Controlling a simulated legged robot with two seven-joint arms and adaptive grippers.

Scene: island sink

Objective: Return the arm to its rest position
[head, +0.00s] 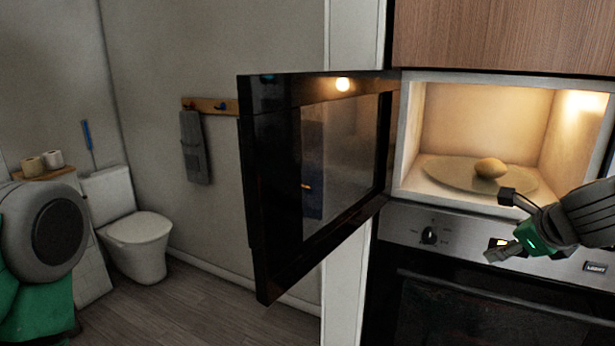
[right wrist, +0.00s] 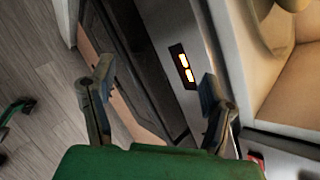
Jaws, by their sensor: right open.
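My right gripper (head: 498,226) is in front of the oven's control panel, just below the microwave opening at the right of the head view. Its two fingers are apart with nothing between them, and they also show apart in the right wrist view (right wrist: 155,92). A yellowish, potato-like item (head: 490,168) lies on the glass turntable (head: 448,173) inside the lit microwave, apart from the gripper. The microwave door (head: 275,190) stands wide open to the left. My left gripper is not in view; only part of my left arm shows at the left edge.
The oven (head: 465,305) with its knob (head: 429,236) sits below the microwave. The open door juts out into the room. A toilet (head: 138,240), paper rolls (head: 53,159) and a hanging towel (head: 194,145) are at the left. Wooden floor (head: 205,310) lies clear between.

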